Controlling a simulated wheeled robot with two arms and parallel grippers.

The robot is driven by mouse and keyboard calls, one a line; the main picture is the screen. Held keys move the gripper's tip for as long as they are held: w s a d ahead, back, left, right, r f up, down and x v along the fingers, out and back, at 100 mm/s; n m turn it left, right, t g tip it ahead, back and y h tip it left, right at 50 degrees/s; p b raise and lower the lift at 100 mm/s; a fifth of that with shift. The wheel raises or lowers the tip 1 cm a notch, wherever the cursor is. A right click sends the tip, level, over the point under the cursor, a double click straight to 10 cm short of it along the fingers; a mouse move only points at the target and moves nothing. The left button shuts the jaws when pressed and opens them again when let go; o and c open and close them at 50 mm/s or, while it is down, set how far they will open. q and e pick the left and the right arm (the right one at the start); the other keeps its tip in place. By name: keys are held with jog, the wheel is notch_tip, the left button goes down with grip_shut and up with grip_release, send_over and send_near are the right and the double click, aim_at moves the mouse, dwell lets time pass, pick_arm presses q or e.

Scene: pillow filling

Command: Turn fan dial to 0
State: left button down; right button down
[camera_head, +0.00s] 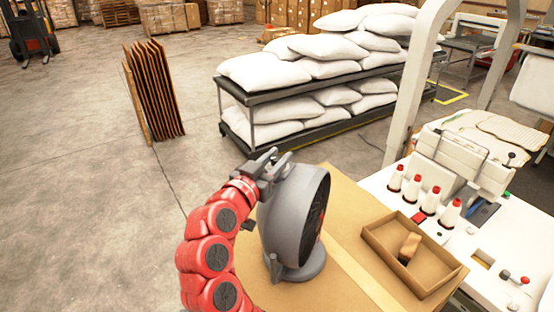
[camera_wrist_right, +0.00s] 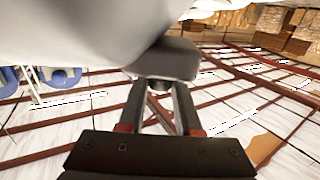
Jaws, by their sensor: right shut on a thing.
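A grey round fan (camera_head: 290,215) stands on the tan work surface in the head view, its grille facing right. My right gripper (camera_head: 268,160) comes over the red arm and is at the upper back of the fan. In the right wrist view its two fingers (camera_wrist_right: 160,95) close on a grey part of the fan housing (camera_wrist_right: 165,62), which fills the upper left. The dial itself is hidden behind the fingers or too small to make out, and its setting cannot be read. My left gripper is not in view.
A cardboard tray (camera_head: 375,238) with a brown-and-tan object (camera_head: 409,247) sits right of the fan. A white sewing machine table (camera_head: 465,245) with several thread cones stands farther right. A rack (camera_head: 300,92) of white pillows stands behind, with open floor to the left.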

jog(key=n+y+b, duration=0.1)
jog(key=n+t+y+b, duration=0.1)
jog(key=y, duration=0.1)
jog(key=shift+d+f+y, duration=0.15)
jog(key=shift+f+y, duration=0.05)
jog(key=shift+y, duration=0.1)
jog(key=shift+r+n+t+y, duration=0.15)
jog(key=shift+n+t+y, duration=0.35)
jog(key=shift+n+y, duration=0.45)
jog(key=c, duration=0.6)
grip_release()
jog(key=s+a+b, duration=0.1)
jog(key=s+b, duration=0.1)
jog(key=s, duration=0.6)
jog(key=s+a+b, duration=0.2)
jog(key=s+b, duration=0.1)
jog(key=s, duration=0.6)
jog(key=shift+a, duration=0.25)
